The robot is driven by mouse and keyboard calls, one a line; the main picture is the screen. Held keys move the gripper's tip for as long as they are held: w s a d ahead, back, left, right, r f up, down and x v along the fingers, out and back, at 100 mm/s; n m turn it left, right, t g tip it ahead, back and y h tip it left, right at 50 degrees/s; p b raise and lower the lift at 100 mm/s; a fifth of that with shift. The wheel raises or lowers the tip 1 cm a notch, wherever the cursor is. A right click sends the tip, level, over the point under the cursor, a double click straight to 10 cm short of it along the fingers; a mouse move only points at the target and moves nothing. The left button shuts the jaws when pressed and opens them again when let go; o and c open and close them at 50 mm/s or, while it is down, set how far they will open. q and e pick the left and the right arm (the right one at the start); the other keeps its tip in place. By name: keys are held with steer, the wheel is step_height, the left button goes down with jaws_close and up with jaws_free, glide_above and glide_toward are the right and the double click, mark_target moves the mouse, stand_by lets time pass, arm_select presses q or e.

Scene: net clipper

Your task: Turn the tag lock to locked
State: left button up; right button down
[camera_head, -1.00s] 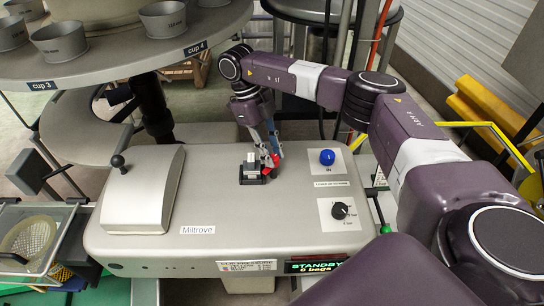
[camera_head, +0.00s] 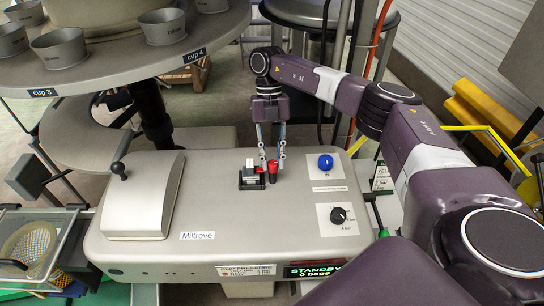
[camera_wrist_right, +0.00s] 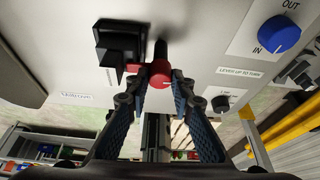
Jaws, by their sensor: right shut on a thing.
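The red knob, which I take for the tag lock (camera_wrist_right: 161,76), stands on the grey machine top beside a black block (camera_wrist_right: 120,42). In the head view the red knob (camera_head: 272,166) is just right of the black block (camera_head: 251,181), which has a pale piece on top. A small red part shows between block and knob. My right gripper (camera_head: 272,163) comes down from behind, with its fingers around the red knob and shut on it; the wrist view shows the knob between the fingertips (camera_wrist_right: 158,84). The lock's markings are unreadable. My left gripper is out of view.
A blue knob (camera_head: 326,162) and a black dial (camera_head: 338,215) sit to the right on the machine top (camera_head: 230,225). A rounded cover with a lever (camera_head: 146,195) is at the left. A round platform with cups (camera_head: 130,75) overhangs the back left. A screen (camera_head: 315,268) reads STANDBY.

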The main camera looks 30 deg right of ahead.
steer(key=shift+m, duration=0.6)
steer(key=c, duration=1.7)
jaws_free()
steer(key=v, duration=1.2)
steer(key=shift+s+d, duration=0.1)
steer(key=shift+d, duration=0.2)
steer(key=shift+a, duration=0.1)
